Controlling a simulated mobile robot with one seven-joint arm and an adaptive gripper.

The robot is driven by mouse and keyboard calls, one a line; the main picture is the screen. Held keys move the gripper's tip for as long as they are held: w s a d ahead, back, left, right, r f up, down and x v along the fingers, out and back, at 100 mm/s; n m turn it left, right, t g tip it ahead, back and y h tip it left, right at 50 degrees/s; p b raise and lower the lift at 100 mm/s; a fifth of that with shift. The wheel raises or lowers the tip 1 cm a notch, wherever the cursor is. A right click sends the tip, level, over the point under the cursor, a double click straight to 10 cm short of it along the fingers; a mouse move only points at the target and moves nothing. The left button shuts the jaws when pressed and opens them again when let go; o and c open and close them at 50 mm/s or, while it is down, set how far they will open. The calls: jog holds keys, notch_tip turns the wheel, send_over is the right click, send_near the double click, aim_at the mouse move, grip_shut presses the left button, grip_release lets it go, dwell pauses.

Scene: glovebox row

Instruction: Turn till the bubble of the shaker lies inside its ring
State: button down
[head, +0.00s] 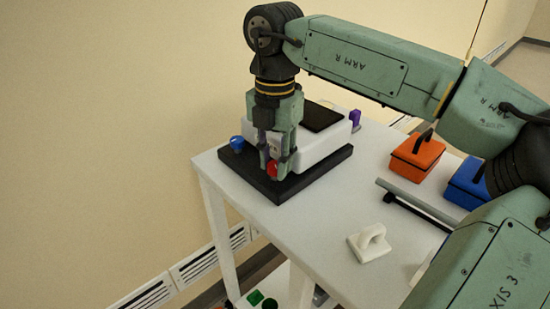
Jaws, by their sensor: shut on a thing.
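The shaker (322,147) is a white box with a dark top plate, standing on a black base (278,190) at the table's far left corner. A red knob (272,170) sits at its front corner and a blue knob (237,142) at its left corner. A purple part (355,118) shows at the back right. My gripper (273,165) points straight down at the front corner and is shut on the red knob, which its fingers partly hide. The bubble and its ring cannot be made out in this view.
The white table (312,228) is clear in front of the shaker. A white handled block (370,243), a grey bar (415,205), an orange box (418,157) and a blue box (467,183) stand to the right. A wall (110,130) is close on the left.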

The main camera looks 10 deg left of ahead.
aim_at(275, 165)
jog(key=c, duration=1.6)
grip_release()
notch_tip(275, 165, up, 12)
jog(key=shift+r, duration=0.1)
